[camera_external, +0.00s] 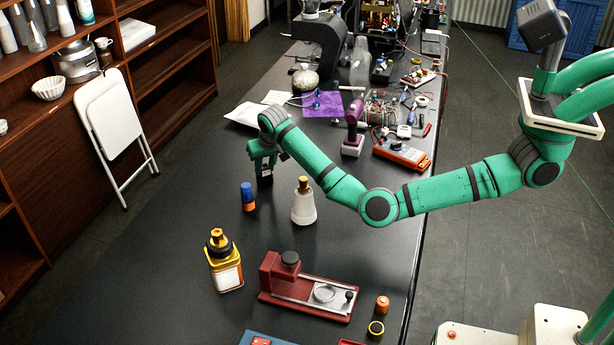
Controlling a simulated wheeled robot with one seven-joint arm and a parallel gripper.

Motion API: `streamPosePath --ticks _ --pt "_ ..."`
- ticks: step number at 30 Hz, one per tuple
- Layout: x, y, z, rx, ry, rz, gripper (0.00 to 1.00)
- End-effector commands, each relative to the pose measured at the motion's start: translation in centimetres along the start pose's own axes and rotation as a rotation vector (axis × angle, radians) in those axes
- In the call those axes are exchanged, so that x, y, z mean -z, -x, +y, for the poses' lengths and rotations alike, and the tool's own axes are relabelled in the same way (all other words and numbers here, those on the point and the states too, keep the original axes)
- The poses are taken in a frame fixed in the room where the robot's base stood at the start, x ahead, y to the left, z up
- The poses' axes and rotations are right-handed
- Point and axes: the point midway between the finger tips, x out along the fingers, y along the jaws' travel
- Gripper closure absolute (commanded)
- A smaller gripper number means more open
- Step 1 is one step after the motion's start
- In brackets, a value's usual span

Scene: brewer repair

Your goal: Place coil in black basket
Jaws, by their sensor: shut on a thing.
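My gripper (265,178) points down low over the left middle of the black table (185,235). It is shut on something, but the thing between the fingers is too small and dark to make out. I cannot pick out the coil for certain. I cannot clearly identify a black basket either. The large black brewer (318,42) stands at the far end of the table, well beyond my gripper.
Near my gripper stand a blue-and-orange bottle (248,197) and a white bottle (304,207). A yellow bottle (224,262) and a red device (310,288) are closer. A purple drill (353,130) and multimeter (400,155) lie right. The left table edge is clear.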

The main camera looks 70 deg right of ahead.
Motion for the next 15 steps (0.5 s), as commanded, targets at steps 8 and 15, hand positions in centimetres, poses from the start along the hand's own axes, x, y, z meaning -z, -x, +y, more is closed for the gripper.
streamPosePath --ticks 8,15 --pt "-0.11 -0.30 0.02 -0.001 0.000 0.000 0.58" --pt "-0.11 -0.28 0.01 0.000 0.000 0.000 0.54"
